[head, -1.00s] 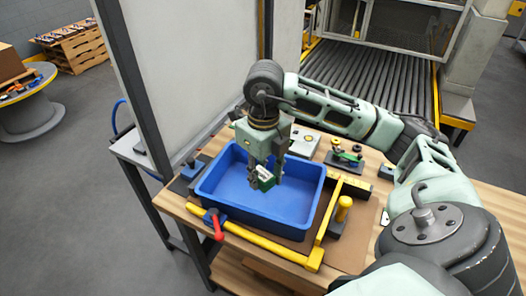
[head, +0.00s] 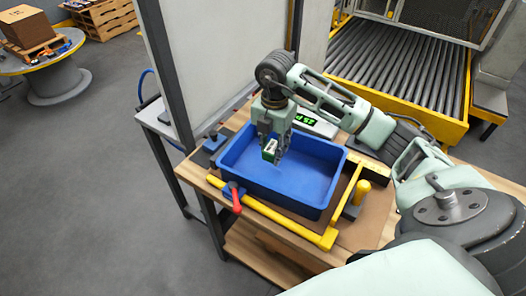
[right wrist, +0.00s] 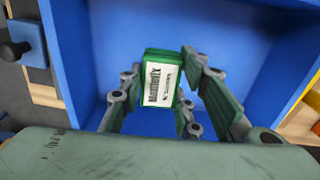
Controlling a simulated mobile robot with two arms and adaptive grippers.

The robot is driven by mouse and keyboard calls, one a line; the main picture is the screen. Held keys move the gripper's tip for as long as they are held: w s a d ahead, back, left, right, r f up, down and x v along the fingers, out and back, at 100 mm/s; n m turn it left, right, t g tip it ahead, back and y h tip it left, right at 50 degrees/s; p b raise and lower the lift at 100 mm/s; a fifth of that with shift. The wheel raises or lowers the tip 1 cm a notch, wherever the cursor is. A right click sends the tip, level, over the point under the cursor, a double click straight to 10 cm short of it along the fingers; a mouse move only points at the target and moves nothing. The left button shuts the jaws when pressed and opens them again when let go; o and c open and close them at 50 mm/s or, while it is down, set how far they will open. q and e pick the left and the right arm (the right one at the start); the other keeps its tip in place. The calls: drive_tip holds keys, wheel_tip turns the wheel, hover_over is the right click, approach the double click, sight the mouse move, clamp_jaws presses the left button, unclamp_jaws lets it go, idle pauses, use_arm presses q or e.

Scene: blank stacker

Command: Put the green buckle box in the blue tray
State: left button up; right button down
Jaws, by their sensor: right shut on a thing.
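The green buckle box (head: 269,152), with a white printed label, is held between the fingers of my right gripper (head: 272,146). It hangs over the inside of the blue tray (head: 318,202), towards the tray's back left part. In the right wrist view the box (right wrist: 160,82) sits between the fingertips of the gripper (right wrist: 160,88), label facing the camera, with the blue tray floor (right wrist: 225,30) behind it. I cannot tell how far the box is above the floor. The rest of the tray floor that shows is empty. My left gripper is not in view.
A yellow bar (head: 270,215) runs along the tray's front, with a red-handled clamp (head: 236,198) at its left. A yellow post (head: 361,192) stands right of the tray. A device with a lit green display (head: 306,121) lies behind the tray.

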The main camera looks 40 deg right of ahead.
sight(261, 165)
drive_tip(key=w+a+f, duration=0.2)
drive_tip(key=w, duration=0.1)
wheel_tip(261, 165, down, 4)
drive_tip(key=shift+r+p, duration=0.15)
drive_tip(key=shift+p, duration=0.65)
drive_tip(key=shift+f, duration=0.2)
drive_tip(key=shift+f, duration=0.2)
drive_tip(key=c, duration=1.3)
unclamp_jaws()
drive_tip(key=shift+r, duration=0.1)
